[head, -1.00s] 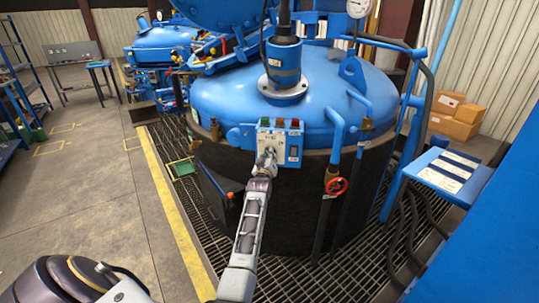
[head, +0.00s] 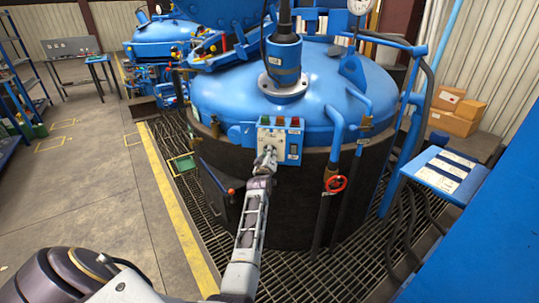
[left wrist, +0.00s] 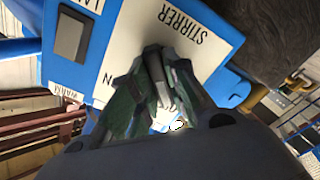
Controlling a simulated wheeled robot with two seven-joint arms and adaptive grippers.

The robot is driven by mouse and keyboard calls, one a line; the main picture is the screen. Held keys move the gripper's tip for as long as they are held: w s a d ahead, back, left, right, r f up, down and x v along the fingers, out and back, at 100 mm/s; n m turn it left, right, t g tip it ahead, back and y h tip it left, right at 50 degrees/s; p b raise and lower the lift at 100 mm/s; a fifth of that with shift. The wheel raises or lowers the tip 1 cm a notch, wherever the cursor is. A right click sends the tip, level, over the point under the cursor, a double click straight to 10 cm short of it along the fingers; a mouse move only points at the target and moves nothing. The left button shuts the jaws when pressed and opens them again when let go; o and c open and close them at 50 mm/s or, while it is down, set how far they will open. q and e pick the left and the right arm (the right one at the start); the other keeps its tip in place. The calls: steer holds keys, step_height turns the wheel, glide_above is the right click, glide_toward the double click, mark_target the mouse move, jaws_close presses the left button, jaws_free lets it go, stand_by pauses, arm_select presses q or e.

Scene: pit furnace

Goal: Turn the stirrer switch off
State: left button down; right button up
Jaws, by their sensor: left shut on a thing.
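The control panel (head: 293,150) is a blue box with a pale face on the front of the blue furnace lid, with red and green buttons along its top. In the left wrist view its white label plate (left wrist: 205,48) reads "STIRRER", upside down. My left gripper (head: 267,153) is at the lower left of the panel. In the left wrist view its two dark fingers (left wrist: 157,90) are closed around the grey metal lever of the stirrer switch (left wrist: 158,78). The fingers hide part of the lever and the markings beside it. My right gripper is not in view.
A red valve wheel (head: 336,184) on a pipe stands right of the panel. A blue label stand (head: 445,172) and black hoses are further right. The grating around the vessel and the floor left of the yellow line (head: 178,215) are mostly clear.

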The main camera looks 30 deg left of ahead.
mark_target(271, 129)
arm_select(q)
steer(key=c, duration=1.4)
jaws_free()
steer(key=shift+r, duration=0.1)
step_height(271, 129, up, 9)
steer(key=shift+d, duration=0.1)
steer(key=shift+r, duration=0.35)
